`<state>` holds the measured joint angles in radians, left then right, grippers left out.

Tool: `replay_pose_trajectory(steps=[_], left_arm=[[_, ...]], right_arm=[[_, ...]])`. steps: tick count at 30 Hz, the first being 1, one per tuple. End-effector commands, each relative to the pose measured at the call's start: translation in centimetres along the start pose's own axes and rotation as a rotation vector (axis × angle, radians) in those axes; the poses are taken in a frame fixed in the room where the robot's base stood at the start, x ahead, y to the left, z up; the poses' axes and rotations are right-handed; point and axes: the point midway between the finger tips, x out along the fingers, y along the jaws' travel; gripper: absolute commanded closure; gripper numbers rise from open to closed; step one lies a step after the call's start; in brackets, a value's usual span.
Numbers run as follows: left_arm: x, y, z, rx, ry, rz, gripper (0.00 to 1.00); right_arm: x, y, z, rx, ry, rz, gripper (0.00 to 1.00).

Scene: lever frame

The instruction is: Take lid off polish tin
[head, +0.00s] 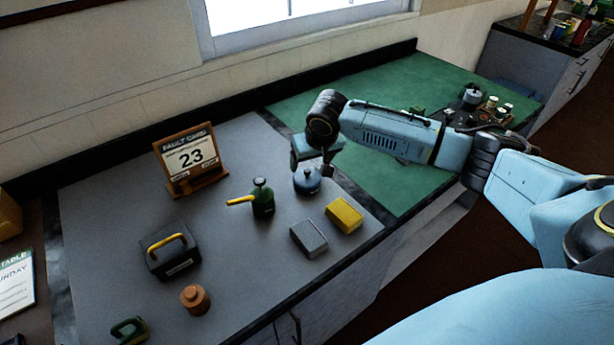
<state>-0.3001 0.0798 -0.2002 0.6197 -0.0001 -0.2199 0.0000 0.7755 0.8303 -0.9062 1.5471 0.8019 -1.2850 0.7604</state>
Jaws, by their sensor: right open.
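A small round blue tin (307,182) with a knob on its lid stands on the grey worktop, near the border with the green mat. The lid looks seated on it. My right gripper (318,166) reaches in from the right and hangs just above and beside the tin. It is open and holds nothing that I can see. Its fingers partly overlap the tin's top, so I cannot tell whether they touch the knob. My left gripper is not in view.
Left of the tin stands a green oil can (263,200) with a yellow spout. A grey block (308,238) and a yellow sponge (344,215) lie in front. A card stand (190,160), a black box (171,252) and a brown pot (194,299) stand further left.

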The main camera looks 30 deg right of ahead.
Motion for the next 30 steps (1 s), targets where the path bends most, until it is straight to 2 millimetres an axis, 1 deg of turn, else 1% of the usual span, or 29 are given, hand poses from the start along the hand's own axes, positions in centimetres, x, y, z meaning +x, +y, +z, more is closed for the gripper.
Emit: replay_pose_trajectory(steps=[2,9,12,20,23,30], left_arm=[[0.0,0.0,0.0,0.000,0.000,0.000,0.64],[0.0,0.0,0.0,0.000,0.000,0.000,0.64],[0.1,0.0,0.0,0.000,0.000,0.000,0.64],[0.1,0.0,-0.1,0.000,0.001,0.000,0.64],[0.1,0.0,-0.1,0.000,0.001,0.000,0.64],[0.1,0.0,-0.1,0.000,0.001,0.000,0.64]], right_arm=[[0.6,-0.1,0.1,0.000,0.000,0.000,0.23],[4.1,-0.4,0.4,0.000,0.001,0.001,0.23],[4.9,-0.4,0.4,-0.001,0.001,0.001,0.23],[5.2,-0.4,0.4,-0.002,0.001,0.001,0.23],[5.2,-0.4,0.4,-0.002,0.001,0.001,0.34],[5.2,-0.4,0.5,-0.002,0.000,0.001,0.65]])
